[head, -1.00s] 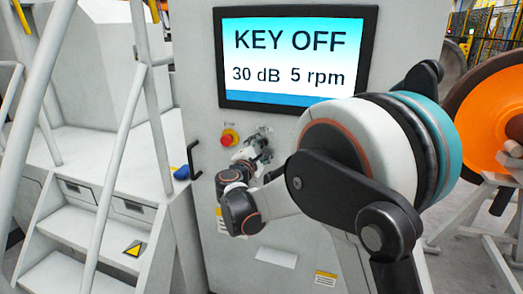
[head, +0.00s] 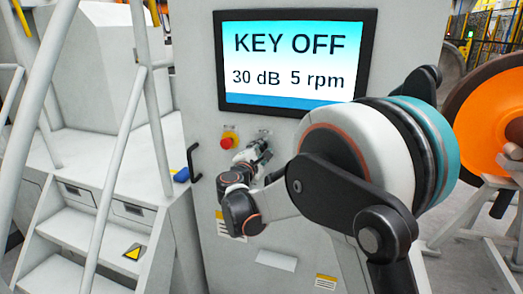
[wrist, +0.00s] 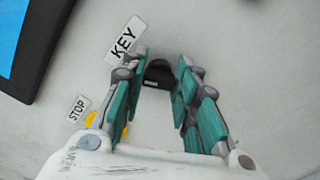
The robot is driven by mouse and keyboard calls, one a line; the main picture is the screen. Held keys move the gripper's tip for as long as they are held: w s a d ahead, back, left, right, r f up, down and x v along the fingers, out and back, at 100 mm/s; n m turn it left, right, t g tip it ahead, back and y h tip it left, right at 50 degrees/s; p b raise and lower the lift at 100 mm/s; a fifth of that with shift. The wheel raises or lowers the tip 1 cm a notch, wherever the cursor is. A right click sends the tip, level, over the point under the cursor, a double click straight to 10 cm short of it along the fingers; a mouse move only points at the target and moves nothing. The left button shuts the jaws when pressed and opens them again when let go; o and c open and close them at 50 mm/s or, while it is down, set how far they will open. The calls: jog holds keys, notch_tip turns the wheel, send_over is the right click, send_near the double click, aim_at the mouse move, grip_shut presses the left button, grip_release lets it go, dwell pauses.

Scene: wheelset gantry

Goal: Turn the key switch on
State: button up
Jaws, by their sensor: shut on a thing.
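The key switch (wrist: 158,74) is a dark knob on the pale cabinet front, just below a white KEY label (wrist: 126,40) in the wrist view. My gripper (wrist: 160,78) has its two teal-padded fingers on either side of the knob, shut on it. In the head view my gripper (head: 256,150) is at the panel, right of the red button, and covers the switch. The screen (head: 290,58) reads KEY OFF, 30 dB, 5 rpm.
A red emergency button on a yellow base (head: 228,141) sits close left of my gripper; a STOP label (wrist: 78,108) shows near it. An orange wheel (head: 492,108) stands at right.

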jog(key=m, duration=0.5)
jog(key=shift+f+p, duration=0.1)
jog(key=shift+p, duration=0.25)
jog(key=m, duration=0.6)
jog(key=shift+f, duration=0.15)
jog(key=shift+m, duration=0.3)
jog(key=o, duration=1.1)
jog(key=shift+c, duration=0.2)
jog(key=shift+s, duration=0.1)
jog(key=v, duration=1.1)
jog(key=shift+s, duration=0.35)
jog(key=shift+a, duration=0.15)
